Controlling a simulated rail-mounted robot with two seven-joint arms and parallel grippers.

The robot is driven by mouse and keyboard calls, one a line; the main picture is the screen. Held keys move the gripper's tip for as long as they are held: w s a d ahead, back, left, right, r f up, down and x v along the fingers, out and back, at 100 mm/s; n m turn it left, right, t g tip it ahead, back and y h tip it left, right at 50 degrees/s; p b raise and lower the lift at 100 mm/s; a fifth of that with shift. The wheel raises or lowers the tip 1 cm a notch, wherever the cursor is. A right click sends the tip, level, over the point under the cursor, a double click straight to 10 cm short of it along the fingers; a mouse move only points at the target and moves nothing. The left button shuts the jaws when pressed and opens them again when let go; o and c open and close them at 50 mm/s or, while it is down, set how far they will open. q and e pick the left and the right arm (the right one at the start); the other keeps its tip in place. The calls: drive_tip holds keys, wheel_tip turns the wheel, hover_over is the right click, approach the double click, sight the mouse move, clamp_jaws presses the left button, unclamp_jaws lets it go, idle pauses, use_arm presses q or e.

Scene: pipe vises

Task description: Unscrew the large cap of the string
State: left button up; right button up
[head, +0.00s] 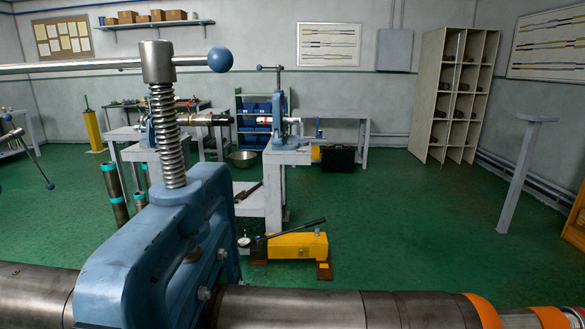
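A thick dark grey metal pipe string (300,308) lies across the bottom of the head view, cut off by the lower edge. A large blue pipe vise (160,240) with a tall threaded screw (167,135) stands around it at the left. Toward the right the string carries an orange band (483,311), a bare metal stretch, and a second orange part (551,318) at the lower right. I cannot tell which part is the large cap. Neither of my grippers is in view.
The vise's bar with a blue ball (220,60) extends across the upper left. Farther back, another blue vise (280,105) on a grey bench holds a thinner string (207,120). A yellow hand pump (298,245) stands on the floor. Green floor (420,220) is open at the right.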

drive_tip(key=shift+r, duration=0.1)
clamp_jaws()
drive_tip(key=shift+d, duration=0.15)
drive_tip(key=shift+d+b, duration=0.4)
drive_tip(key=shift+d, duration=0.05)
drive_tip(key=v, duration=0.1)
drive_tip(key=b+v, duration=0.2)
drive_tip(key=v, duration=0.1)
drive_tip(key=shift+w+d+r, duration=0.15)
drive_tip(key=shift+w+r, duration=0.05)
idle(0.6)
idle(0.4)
